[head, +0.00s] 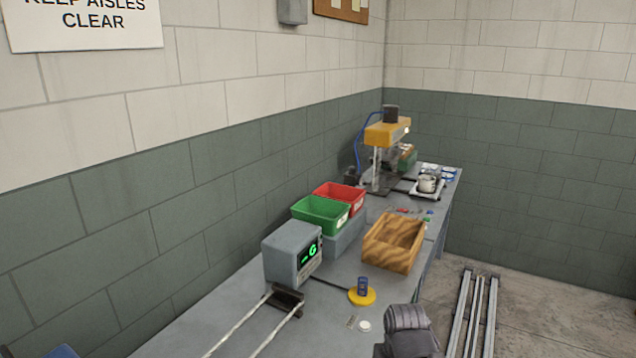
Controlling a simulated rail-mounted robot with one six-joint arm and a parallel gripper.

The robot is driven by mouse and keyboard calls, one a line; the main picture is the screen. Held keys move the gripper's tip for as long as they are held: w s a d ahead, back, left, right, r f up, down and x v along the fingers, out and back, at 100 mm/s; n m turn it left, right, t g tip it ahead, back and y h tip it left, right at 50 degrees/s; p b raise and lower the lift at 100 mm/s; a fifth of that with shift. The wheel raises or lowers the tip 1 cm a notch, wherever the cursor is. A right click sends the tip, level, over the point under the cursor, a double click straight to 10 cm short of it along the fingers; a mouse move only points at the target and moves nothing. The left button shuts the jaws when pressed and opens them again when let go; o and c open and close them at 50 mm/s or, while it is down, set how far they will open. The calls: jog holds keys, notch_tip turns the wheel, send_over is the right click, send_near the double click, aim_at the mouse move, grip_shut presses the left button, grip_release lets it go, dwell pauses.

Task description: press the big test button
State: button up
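A grey tester box (292,252) with a lit green display stands on the bench. A black cable runs from near it to a round yellow base (362,297) with a dark blue cylinder (363,285) upright on it. A small white disc (364,326) lies in front of the yellow base. I cannot tell which of these parts is the big test button; no button label is readable. A dark grey part of my arm shows at the bottom edge, right of the white disc. My gripper's fingers are not visible.
A green bin (321,213), a red bin (340,195) and a wooden tray (393,242) stand behind the tester. Two pale rails (255,318) run along the bench in front of it. A yellow-headed machine (388,133) stands at the far end. Metal bars (474,315) lie on the right.

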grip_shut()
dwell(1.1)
